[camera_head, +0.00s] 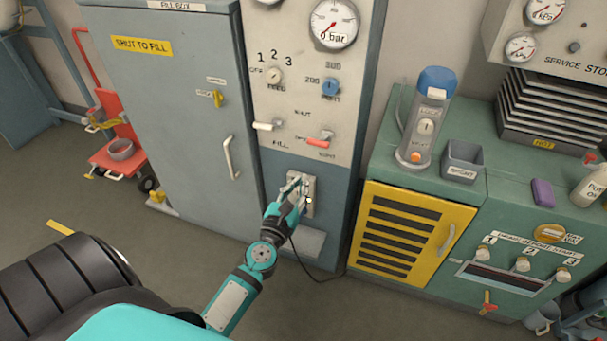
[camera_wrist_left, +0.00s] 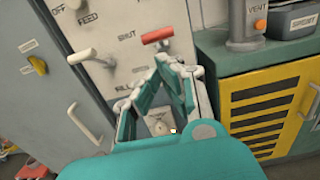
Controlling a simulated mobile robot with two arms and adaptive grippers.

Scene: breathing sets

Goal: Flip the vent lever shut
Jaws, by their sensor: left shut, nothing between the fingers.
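The red-handled lever (camera_head: 320,138) sits on the lower part of the pale control panel (camera_head: 275,88). Its handle lies roughly sideways, with small labels around it that are hard to read. It also shows in the left wrist view (camera_wrist_left: 157,35), just above the fingertips. A white-handled lever (camera_head: 266,126) is to its left, above the word FILL. My left gripper (camera_head: 298,180) is below the red lever, in front of a socket plate (camera_head: 309,196). In the left wrist view its fingertips (camera_wrist_left: 168,62) meet, empty and apart from the red handle. My right gripper is not in view.
A grey cabinet (camera_head: 178,110) stands left of the panel. A green bench (camera_head: 400,172) with a yellow louvred door (camera_head: 440,215) stands to the right. On it are a grey cylinder (camera_head: 428,115) and a small bin (camera_head: 462,158). A dark cable hangs below the socket plate.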

